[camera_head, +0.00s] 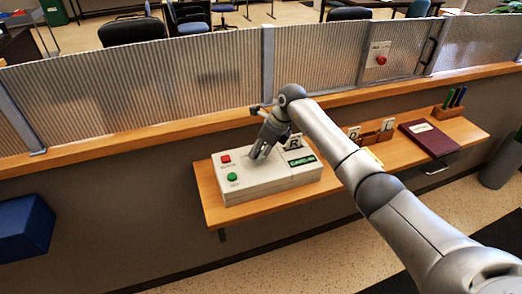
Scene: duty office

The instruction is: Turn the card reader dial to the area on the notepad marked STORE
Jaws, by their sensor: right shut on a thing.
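The card reader (258,186) is a white box on the wooden shelf, with a red button (225,158), a green button (232,176) and a green label (302,161). My right gripper (259,154) points down onto the top of the reader and is shut on its dial. The fingers hide the dial, so its pointer and area marks cannot be read. A card marked R stands at the back of the reader. A small yellow edge (374,158) shows beside my right arm and may be the notepad; no writing on it is legible. My left gripper is out of view.
A ribbed screen (200,85) runs behind. A blue box (24,228) is at left.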

